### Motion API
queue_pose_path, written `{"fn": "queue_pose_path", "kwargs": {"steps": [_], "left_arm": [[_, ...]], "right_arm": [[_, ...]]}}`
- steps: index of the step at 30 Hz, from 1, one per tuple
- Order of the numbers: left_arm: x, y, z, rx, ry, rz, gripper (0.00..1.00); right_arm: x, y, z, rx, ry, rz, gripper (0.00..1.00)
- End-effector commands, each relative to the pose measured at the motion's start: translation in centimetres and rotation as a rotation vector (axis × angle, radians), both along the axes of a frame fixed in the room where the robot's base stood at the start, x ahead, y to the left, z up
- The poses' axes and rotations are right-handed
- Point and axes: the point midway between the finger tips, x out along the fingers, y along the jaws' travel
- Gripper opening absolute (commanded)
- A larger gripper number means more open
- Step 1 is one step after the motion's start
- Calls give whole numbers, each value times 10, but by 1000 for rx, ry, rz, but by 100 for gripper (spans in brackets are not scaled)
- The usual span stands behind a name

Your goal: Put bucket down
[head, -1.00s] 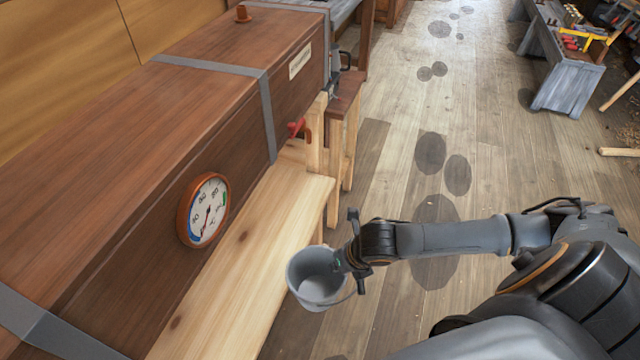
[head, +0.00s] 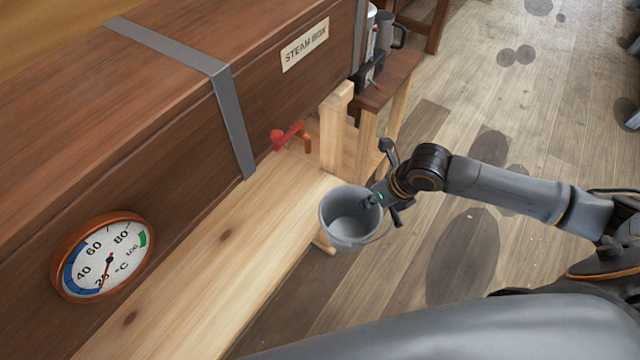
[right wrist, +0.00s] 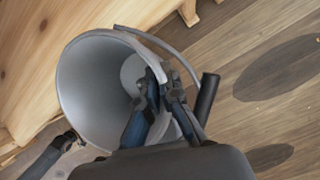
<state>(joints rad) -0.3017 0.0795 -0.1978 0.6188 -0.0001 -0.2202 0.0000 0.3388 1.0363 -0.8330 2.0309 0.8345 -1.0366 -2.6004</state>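A grey metal bucket (head: 350,222) hangs from my right gripper (head: 372,200) beside the front edge of the pale wooden bench. The gripper's fingers close on the bucket's rim side, and in the right wrist view the fingers (right wrist: 150,105) show at the bucket mouth (right wrist: 95,85). The bucket looks empty inside. Its wire handle (right wrist: 165,45) swings loose around the rim. The bucket is tilted in the wrist view. Whether its base touches anything is hidden in the head view. My left gripper is not in view.
A long wooden steam box (head: 190,150) with a dial gauge (head: 103,257) and a red-handled tap (head: 288,135) stands on the left. The pale bench (head: 215,260) runs along it. Plank floor (head: 470,250) lies open on the right.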

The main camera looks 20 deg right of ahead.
Motion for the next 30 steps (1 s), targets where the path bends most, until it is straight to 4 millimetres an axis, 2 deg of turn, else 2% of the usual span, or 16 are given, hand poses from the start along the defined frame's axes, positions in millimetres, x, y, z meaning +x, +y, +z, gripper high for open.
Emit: {"fn": "queue_pose_path", "kwargs": {"steps": [1,3,12,21,25,30], "left_arm": [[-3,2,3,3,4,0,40],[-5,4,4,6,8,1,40],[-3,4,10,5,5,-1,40],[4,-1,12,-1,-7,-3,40],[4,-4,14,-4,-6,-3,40],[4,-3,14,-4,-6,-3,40]], "right_arm": [[14,12,4,9,-6,-1,0],[30,22,4,8,-6,-1,0],[90,64,3,4,-3,-2,0],[115,82,2,1,-2,-1,0],[112,80,-23,0,4,-2,0],[113,80,-34,0,-1,-1,0]]}}
